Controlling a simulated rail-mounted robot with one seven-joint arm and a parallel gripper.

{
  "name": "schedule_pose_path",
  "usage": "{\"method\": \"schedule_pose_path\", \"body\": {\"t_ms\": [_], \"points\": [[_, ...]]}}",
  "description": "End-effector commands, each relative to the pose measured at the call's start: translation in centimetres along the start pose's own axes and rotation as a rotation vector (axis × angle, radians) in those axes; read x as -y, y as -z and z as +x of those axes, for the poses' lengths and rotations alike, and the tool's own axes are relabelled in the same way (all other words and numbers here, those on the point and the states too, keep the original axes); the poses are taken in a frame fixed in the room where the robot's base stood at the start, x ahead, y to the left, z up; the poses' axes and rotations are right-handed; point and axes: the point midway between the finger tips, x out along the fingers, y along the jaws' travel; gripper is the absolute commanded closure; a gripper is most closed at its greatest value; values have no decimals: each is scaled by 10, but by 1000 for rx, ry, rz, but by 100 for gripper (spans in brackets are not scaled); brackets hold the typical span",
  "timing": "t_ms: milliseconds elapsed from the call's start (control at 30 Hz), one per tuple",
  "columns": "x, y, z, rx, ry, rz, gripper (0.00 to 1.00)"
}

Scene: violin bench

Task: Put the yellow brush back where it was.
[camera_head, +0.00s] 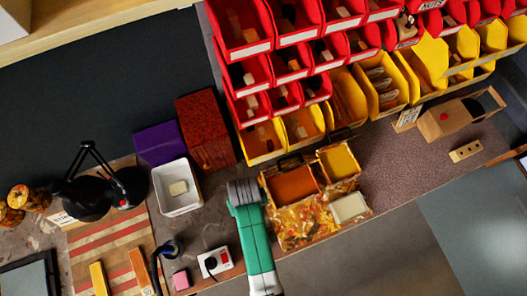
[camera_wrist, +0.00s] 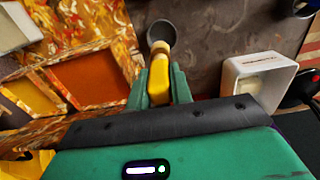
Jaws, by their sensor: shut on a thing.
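The yellow brush (camera_wrist: 160,82) shows in the wrist view, with its yellow handle between my gripper's (camera_wrist: 160,92) two green fingers. My gripper is shut on it. A pale band shows at the far end of the handle. A dark round shape (camera_wrist: 160,33) lies at that end; I cannot tell whether it is part of the brush or a cup behind it. In the head view my gripper (camera_head: 243,190) is just left of the paint-splashed tray (camera_head: 285,225), and the brush is hidden by it.
The tray has orange, yellow and white compartments. A white bin (camera_head: 193,204) with a pale block inside stands left of my gripper. A white box with a black knob (camera_head: 216,262) is at lower left. Red and yellow bins (camera_head: 265,145) fill the back.

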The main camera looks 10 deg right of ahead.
Motion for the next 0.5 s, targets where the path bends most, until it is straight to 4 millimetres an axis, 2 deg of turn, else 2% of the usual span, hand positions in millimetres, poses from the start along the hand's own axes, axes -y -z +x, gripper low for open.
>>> {"method": "schedule_pose_path", "body": {"t_ms": [67,300,500], "points": [[0,0,4,2,0,-1,100],[0,0,51,3,0,0,100],[0,0,62,1,0,0,100]]}}
